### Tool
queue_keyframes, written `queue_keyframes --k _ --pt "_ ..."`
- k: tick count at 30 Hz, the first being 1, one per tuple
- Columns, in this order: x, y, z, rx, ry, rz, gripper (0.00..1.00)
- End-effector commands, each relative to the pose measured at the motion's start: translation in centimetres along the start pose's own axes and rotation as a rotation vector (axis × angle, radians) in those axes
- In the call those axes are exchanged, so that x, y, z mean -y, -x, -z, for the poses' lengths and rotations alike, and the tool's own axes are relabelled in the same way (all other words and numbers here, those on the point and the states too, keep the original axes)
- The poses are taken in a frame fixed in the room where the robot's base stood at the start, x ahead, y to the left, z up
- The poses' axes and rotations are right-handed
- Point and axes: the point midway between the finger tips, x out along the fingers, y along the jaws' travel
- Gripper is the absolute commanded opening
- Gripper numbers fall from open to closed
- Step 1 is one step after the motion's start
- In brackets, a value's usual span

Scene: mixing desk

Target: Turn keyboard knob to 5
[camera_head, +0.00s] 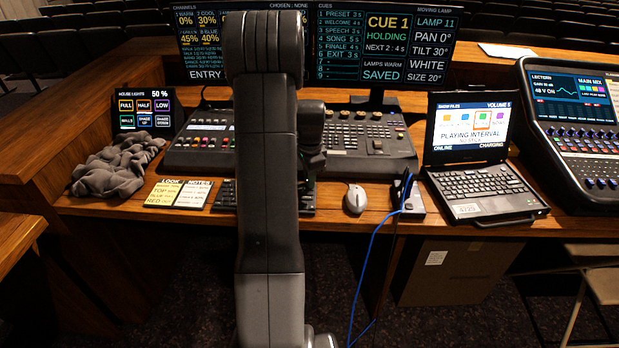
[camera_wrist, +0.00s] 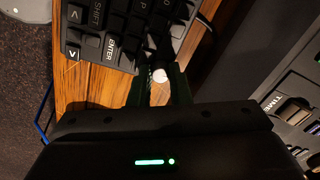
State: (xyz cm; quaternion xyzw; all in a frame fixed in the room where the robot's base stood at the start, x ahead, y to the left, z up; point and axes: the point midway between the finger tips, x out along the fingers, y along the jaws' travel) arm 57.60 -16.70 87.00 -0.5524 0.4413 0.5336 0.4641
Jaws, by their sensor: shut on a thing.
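The black keyboard (camera_wrist: 110,30) fills the upper part of the wrist view, with its ENTER key facing me. It also shows in the head view (camera_head: 228,195), partly hidden behind my arm. My gripper (camera_wrist: 160,84) is at the keyboard's edge in the wrist view. Its dark green fingers are shut on the keyboard knob, of which a small white spot (camera_wrist: 160,75) shows between the fingertips. The rest of the knob is mostly hidden, and I cannot read its setting.
The lighting console (camera_head: 365,145) stands close behind the keyboard, and its keys fill the right of the wrist view. A grey mouse (camera_head: 355,199) is right of the keyboard. A notes card (camera_head: 178,194) lies left. A laptop (camera_head: 475,165) and a crumpled grey cloth (camera_head: 118,168) are farther out.

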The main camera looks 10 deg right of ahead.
Motion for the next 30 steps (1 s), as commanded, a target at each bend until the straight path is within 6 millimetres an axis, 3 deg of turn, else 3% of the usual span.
queue_keyframes --k 9,25,26,28,30 --pt "0.02 0.01 -0.01 -0.005 -0.113 0.0 0.0" --pt "0.01 0.01 -0.02 -0.006 -0.133 0.0 0.0" --pt "0.02 0.01 -0.02 -0.006 -0.133 0.0 0.23" --pt "0.01 0.0 -0.02 -0.006 -0.133 0.0 0.37" --pt "0.01 0.0 -0.02 -0.006 -0.133 0.0 0.39"
